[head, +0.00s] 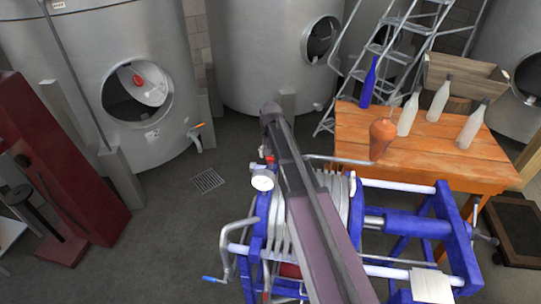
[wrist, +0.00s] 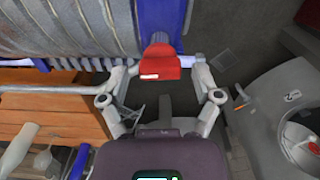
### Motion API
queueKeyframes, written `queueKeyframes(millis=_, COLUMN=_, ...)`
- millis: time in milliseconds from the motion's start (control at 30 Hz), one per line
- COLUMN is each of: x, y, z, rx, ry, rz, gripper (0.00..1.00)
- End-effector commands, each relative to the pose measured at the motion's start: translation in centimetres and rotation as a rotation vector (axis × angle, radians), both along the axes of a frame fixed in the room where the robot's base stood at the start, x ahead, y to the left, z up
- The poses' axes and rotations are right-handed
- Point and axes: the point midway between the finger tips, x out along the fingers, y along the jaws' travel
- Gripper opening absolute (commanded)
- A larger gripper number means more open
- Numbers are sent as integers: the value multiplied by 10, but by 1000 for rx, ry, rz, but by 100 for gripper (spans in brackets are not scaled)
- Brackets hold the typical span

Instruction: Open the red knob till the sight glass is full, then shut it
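The red knob (wrist: 160,65) shows in the wrist view, with a pale label on its front, below a blue frame part. My gripper (wrist: 165,66) is open, one finger on each side of the knob with its tips near it. I cannot tell whether either tip touches it. In the head view a small red part (head: 270,159) shows above a round white gauge (head: 262,181), beside my arm, which hides my gripper. I cannot make out the sight glass or its level in either view.
A blue-framed filter press (head: 420,224) with pale plates stands below my arm. A wooden table (head: 352,124) holds a blue bottle (head: 369,84), several pale bottles and an orange-brown vessel (head: 381,138). Steel tanks (head: 90,50) stand behind. Open floor (head: 165,230) lies at left.

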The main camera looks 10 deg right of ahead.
Motion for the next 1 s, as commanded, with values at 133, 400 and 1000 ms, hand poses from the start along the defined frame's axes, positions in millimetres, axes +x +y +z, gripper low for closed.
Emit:
queueKeyframes(millis=133, x=0, y=0, z=0, rx=0, ry=0, rz=0, gripper=23)
queueKeyframes(millis=400, x=0, y=0, z=0, rx=0, ry=0, rz=4, gripper=6)
queueKeyframes(millis=1000, x=0, y=1, z=0, rx=-1, ry=1, rz=270, gripper=6)
